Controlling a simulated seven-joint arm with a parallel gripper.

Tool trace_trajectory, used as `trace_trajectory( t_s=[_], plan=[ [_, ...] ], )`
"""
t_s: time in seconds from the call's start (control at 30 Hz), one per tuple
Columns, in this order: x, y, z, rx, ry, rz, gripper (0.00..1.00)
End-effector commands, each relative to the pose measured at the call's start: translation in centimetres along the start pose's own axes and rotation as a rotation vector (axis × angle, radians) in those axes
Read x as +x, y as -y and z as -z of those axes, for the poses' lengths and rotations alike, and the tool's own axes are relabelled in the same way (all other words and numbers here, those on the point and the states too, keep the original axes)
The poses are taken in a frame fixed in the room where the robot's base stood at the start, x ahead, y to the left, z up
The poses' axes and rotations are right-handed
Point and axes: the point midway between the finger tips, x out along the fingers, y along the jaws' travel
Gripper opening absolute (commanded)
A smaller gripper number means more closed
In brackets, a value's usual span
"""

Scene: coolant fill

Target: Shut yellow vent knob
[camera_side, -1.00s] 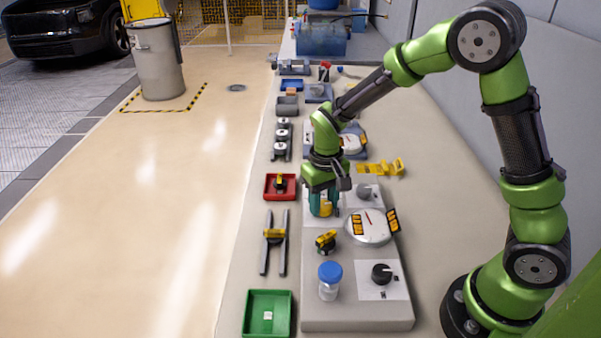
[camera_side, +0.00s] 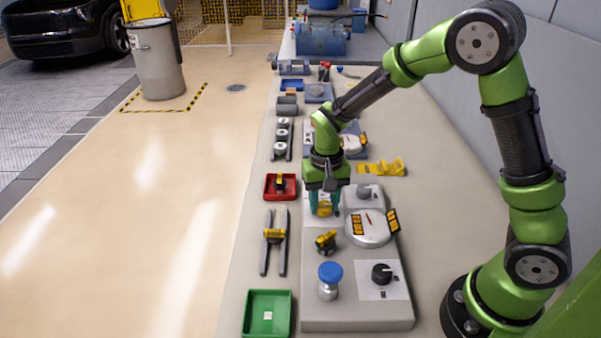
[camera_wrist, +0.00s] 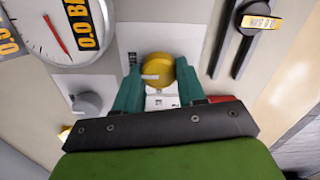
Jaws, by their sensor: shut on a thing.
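The yellow vent knob (camera_wrist: 158,72) is round and sits on a white plate (camera_wrist: 128,40) on the grey panel. My gripper (camera_wrist: 158,84) has its two teal fingers on either side of the knob, shut on it. A white mark shows on the knob's left part in the wrist view. In the side view my gripper (camera_side: 324,203) points down at the panel, and only a little of the yellow knob (camera_side: 324,210) shows between the fingers.
A round gauge (camera_side: 368,228) with a red needle and a grey knob (camera_side: 367,193) stand to the right. A black-and-yellow fitting (camera_side: 326,242) and a blue-capped bottle (camera_side: 329,281) stand nearer. A red tray (camera_side: 268,187) and a forked holder (camera_side: 265,255) lie left.

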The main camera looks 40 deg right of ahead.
Motion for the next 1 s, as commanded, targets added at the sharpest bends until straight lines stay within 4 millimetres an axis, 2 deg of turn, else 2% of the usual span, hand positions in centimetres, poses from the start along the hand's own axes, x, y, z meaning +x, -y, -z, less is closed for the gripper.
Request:
trace_trajectory(
  t_s=[0.1,0.13,0.27,0.53,0.67,0.77,1.0],
  plan=[
    [-0.2,0.0,0.0,0.001,-0.001,0.002,0.09],
    [-0.2,0.0,0.0,0.001,-0.001,0.002,0.44],
    [-0.1,0.0,0.0,0.000,-0.001,0.001,0.64],
    [-0.1,0.0,0.0,-0.001,0.000,0.001,0.65],
    [-0.8,0.0,0.1,-0.002,-0.002,0.002,0.65],
    [-2.3,0.1,0.1,-0.001,-0.004,0.004,0.65],
    [-8.0,0.1,0.1,-0.001,-0.006,0.006,0.65]
  ],
)
